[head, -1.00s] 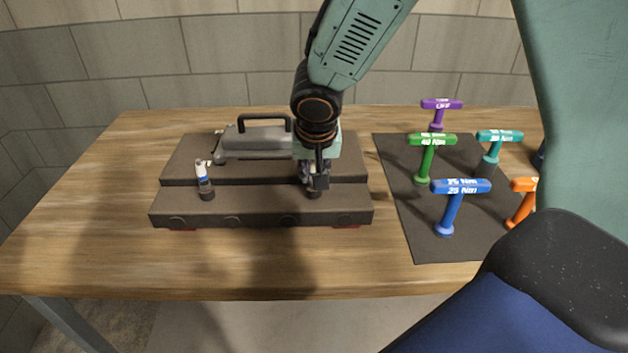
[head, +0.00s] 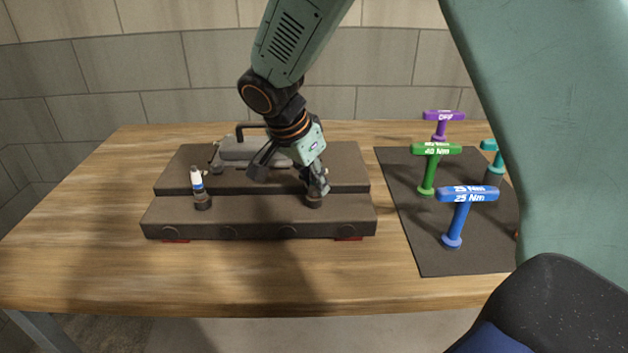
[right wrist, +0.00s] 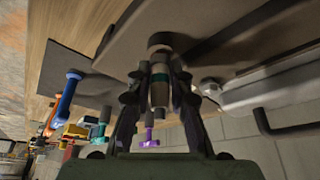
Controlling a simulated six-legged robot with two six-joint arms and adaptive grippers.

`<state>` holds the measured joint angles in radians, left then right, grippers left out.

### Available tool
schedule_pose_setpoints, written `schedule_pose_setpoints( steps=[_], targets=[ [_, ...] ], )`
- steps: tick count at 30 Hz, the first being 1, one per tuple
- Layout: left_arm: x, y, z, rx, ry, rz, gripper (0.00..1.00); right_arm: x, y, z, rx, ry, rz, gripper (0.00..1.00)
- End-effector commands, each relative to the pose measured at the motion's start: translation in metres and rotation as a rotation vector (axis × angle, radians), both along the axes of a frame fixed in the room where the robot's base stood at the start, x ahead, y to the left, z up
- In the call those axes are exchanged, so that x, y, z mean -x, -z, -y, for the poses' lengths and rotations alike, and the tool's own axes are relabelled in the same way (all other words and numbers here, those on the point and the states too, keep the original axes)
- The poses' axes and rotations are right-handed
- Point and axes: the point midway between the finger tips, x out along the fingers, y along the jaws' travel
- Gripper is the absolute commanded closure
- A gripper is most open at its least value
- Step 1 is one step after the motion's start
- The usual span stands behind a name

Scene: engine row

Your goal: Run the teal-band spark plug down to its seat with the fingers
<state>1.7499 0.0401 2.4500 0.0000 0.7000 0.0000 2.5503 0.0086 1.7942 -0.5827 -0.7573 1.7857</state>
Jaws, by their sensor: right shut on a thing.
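The teal-band spark plug (right wrist: 160,80) shows in the right wrist view between the two fingers of my right gripper (right wrist: 158,92), which are shut on it. Its far end meets a dark round collar (right wrist: 160,41) on the engine block. In the head view my right gripper (head: 318,188) is over the right-hand collar (head: 314,202), its wrist tilted, and the fingers hide the plug there. How deep the plug sits is too small to tell. My left gripper is not in view.
A blue-band spark plug (head: 197,181) stands in the left collar of the dark engine block (head: 260,217). A grey cover with a handle (head: 236,153) lies behind. On the dark mat (head: 415,219) to the right stand green (head: 428,170), blue (head: 456,217), purple and teal T-handles.

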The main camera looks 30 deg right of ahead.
Motion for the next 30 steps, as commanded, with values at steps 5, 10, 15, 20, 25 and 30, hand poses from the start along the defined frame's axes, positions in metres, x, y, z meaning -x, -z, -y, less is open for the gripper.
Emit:
schedule_pose_setpoints(
  steps=[5, 10, 15, 20, 25, 30],
  targets=[
    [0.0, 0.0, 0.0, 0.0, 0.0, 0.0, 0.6, -0.002, -0.002, 0.0, 0.001, -0.003, 0.005, 0.7],
    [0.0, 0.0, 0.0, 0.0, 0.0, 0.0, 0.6, -0.001, -0.001, 0.0, 0.0, -0.003, 0.003, 0.56],
    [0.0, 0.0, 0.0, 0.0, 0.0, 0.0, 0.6, -0.001, -0.001, 0.0, 0.001, -0.004, 0.002, 0.54],
    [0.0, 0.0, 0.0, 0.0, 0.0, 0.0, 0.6, 0.0, -0.001, 0.0, 0.001, -0.004, 0.002, 0.54],
    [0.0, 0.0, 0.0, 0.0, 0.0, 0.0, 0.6, 0.0, -0.018, -0.006, 0.003, -0.005, 0.006, 0.54],
    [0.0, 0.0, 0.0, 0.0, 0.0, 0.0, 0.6, 0.003, -0.05, -0.019, 0.004, -0.005, 0.008, 0.54]
  ],
)
